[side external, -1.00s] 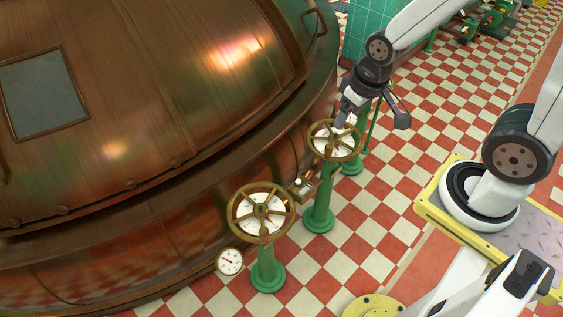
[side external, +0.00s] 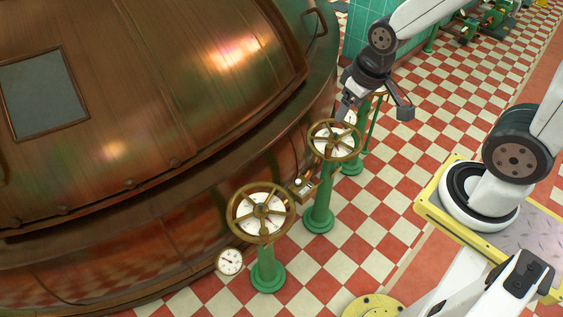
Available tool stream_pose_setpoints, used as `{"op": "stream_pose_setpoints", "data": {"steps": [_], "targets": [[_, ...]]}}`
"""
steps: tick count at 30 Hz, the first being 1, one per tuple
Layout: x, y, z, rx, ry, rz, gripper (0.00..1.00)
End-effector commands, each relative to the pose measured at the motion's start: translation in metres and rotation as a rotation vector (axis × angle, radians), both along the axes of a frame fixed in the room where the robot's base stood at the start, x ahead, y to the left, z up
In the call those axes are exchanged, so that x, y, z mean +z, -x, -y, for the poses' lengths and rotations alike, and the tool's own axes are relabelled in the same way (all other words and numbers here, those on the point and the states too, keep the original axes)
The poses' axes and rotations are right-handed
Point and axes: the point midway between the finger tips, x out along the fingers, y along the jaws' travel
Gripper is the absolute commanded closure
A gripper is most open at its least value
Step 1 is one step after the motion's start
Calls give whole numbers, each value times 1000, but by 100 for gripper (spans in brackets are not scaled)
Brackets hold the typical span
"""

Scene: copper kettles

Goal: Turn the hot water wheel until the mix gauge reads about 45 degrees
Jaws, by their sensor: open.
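A brass handwheel (side external: 262,188) with a white face stands on a green pedestal in front of the copper kettle. A second, similar wheel (side external: 334,121) stands farther back, and part of a third brass rim shows behind my gripper. I cannot tell which wheel is the hot water one. A round white gauge (side external: 230,262) with a dark needle sits low at the kettle's side; its numbers are too small to read. My gripper (side external: 376,108) is open and empty, just beyond the second wheel. Its left finger is close to that wheel's far rim; contact cannot be made out.
The large copper kettle (side external: 150,110) fills the left side, close to the wheels. A green tiled pillar (side external: 366,28) stands behind my gripper. The checkered floor (side external: 420,170) right of the pedestals is clear.

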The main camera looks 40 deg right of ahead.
Motion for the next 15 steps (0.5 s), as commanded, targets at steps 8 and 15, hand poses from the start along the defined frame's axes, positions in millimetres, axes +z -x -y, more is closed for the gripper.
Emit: {"op": "stream_pose_setpoints", "data": {"steps": [8,15], "targets": [[30,-1,0,0,0,4,26],[25,-14,-2,-26,-22,67,26]]}}
